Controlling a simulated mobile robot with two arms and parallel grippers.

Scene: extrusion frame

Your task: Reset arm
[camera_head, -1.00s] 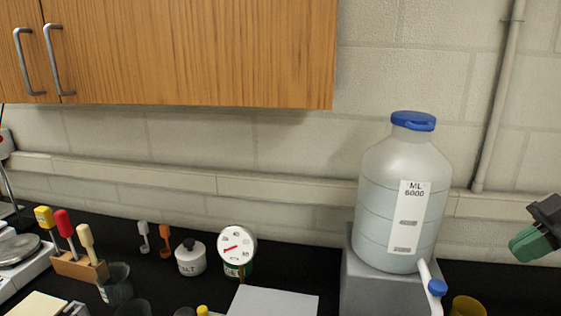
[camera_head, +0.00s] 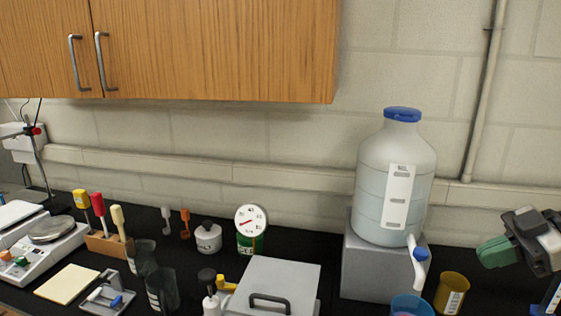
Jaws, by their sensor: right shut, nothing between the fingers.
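My right gripper (camera_head: 497,252) is at the right edge of the head view, with green fingertips pointing left. It is shut and empty, raised above the black bench, to the right of the large water jug (camera_head: 396,180). It appears apart from the jug and from the amber cup (camera_head: 451,292) below and left of it. My left gripper is not in the view.
The jug with a blue cap and spigot stands on a grey block (camera_head: 372,268). A blue cup (camera_head: 411,305) sits below the spigot. A grey box with a handle (camera_head: 277,285), a dial gauge (camera_head: 250,220) and a balance (camera_head: 45,240) stand on the bench. A wooden cabinet (camera_head: 215,50) hangs above.

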